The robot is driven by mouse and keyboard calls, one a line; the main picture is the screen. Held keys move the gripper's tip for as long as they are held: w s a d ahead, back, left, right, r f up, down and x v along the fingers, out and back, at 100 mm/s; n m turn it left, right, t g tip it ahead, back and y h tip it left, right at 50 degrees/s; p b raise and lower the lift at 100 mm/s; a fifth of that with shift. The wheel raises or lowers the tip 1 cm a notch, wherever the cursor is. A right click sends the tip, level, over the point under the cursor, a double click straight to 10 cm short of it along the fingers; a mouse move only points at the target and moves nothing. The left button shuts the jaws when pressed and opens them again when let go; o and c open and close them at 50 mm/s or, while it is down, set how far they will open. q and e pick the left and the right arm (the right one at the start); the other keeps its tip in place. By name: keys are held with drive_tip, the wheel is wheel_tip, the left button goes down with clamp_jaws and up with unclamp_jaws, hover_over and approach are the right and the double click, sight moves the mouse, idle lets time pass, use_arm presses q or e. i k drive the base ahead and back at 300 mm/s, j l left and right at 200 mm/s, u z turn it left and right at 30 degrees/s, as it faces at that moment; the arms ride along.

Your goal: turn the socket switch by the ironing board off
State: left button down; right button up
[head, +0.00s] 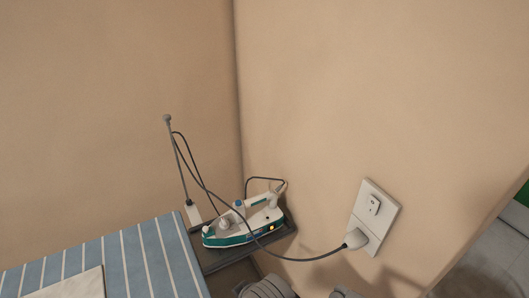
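The white socket plate (386,190) is on the right-hand wall, to the right of the ironing board (120,258). Its switch (373,205) is a small white piece with dark marks on the upper part of the plate. Its on or off position is too small to tell. A white plug (356,238) sits in the lower part, with a dark cord running left to the iron. No gripper fingers show. Grey rounded shapes at the bottom edge, left of and below the socket, are cut off and I cannot tell what they are. Nothing touches the switch.
A white and teal iron (243,228) with a small orange light rests on a dark tray (222,258) at the board's end. A thin cord-holder rod (178,155) stands behind. A wall edge and grey floor area (490,265) are at the right. The wall before the switch is clear.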

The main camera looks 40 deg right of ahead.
sight(373, 204)
drive_tip(key=z, duration=0.5)
drive_tip(key=j+z, duration=0.1)
drive_tip(key=z, duration=0.4)
drive_tip(key=k+z, duration=0.1)
drive_tip(key=z, duration=1.35)
drive_tip(key=k, duration=0.05)
